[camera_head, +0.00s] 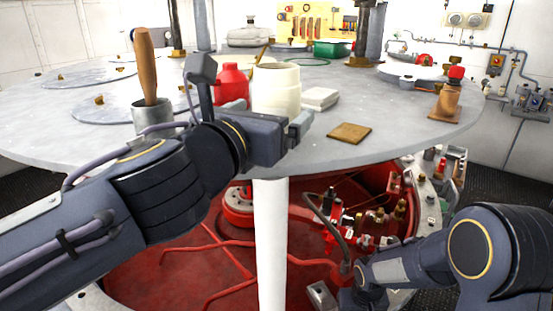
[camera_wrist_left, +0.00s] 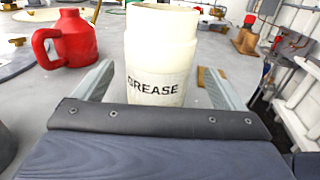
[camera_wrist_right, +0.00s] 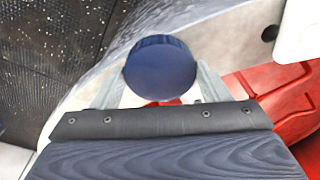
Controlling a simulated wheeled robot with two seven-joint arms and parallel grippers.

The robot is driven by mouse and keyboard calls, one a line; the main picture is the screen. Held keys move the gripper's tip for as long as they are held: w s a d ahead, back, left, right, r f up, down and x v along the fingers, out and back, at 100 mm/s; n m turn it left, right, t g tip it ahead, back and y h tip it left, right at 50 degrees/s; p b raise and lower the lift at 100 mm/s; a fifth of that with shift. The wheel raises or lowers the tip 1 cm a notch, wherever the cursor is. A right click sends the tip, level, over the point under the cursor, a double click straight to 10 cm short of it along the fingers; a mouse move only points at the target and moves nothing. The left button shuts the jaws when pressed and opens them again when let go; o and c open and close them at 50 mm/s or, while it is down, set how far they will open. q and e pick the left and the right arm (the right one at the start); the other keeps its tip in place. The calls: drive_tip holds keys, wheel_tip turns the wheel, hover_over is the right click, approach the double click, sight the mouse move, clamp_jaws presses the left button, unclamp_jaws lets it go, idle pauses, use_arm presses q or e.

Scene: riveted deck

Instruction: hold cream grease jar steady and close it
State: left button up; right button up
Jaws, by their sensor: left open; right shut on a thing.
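The cream grease jar (camera_head: 276,88) stands upright near the front edge of the round grey table. Its dark lettering shows in the left wrist view (camera_wrist_left: 158,62). No lid shows on its top. My left gripper (camera_head: 290,122) is open at the near side of the jar, which appears between its fingers in the left wrist view; I cannot tell whether they touch it. My right gripper (camera_wrist_right: 158,84) is shut on a round dark blue lid (camera_wrist_right: 160,64), low at the right below the table top. The lid is not clearly seen in the head view.
A red can (camera_head: 231,84) stands close left of the jar. White pads (camera_head: 320,98) and a brown square (camera_head: 350,132) lie to its right. A wooden-handled tool (camera_head: 146,65) stands in a metal cup (camera_head: 152,116). Below is a red well (camera_head: 180,265) with pipes and fittings.

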use_arm(q)
drive_tip(key=x, duration=0.5)
drive_tip(key=shift+w+f, duration=0.15)
drive_tip(key=shift+f, duration=0.2)
drive_tip(key=c, duration=1.3)
drive_tip(key=shift+o, duration=0.2)
drive_tip(key=shift+r, duration=0.1)
wheel_tip(320, 180, up, 14)
drive_tip(key=p, duration=0.7)
drive_tip(key=shift+a, duration=0.1)
use_arm(e)
wheel_tip(320, 180, up, 7)
drive_tip(key=shift+r, duration=0.2)
use_arm(q)
wheel_tip(320, 180, up, 13)
hover_over(281, 107)
drive_tip(key=w, duration=0.5)
use_arm(e)
drive_tip(key=shift+r+p, duration=0.15)
drive_tip(key=shift+p, duration=0.2)
use_arm(q)
drive_tip(key=shift+r, duration=0.45)
